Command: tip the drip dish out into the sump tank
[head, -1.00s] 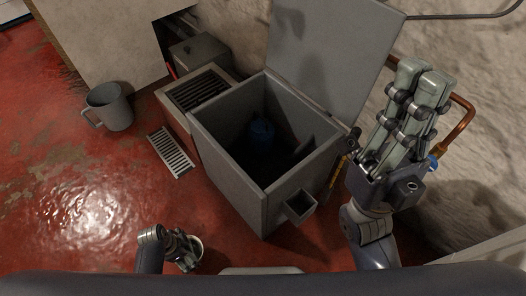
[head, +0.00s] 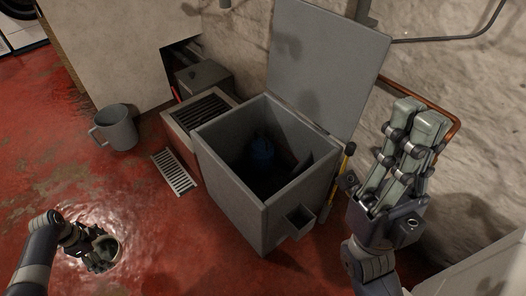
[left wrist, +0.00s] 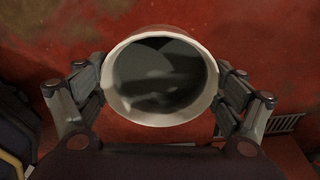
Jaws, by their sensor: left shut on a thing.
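The drip dish, a round pale vessel with a grey inside, is held by my left gripper (head: 88,250) at the lower left of the head view, over the red floor. In the left wrist view the dish (left wrist: 158,119) sits between both fingers, its mouth facing the camera; dark, shiny content seems to lie inside. The sump tank (head: 232,187) is a grey box in the middle with its lid (head: 330,62) raised and a blue thing (head: 261,150) inside. My left gripper is well left of the tank. My right gripper (head: 418,118) points up, fingers together and empty, right of the tank.
A grey mug-shaped bucket (head: 116,128) stands at the left. A floor grate (head: 174,173) lies left of the tank, beside a slotted box (head: 201,112). A small spout box (head: 298,221) juts from the tank's front. A yellow-handled tool (head: 347,158) stands at its right.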

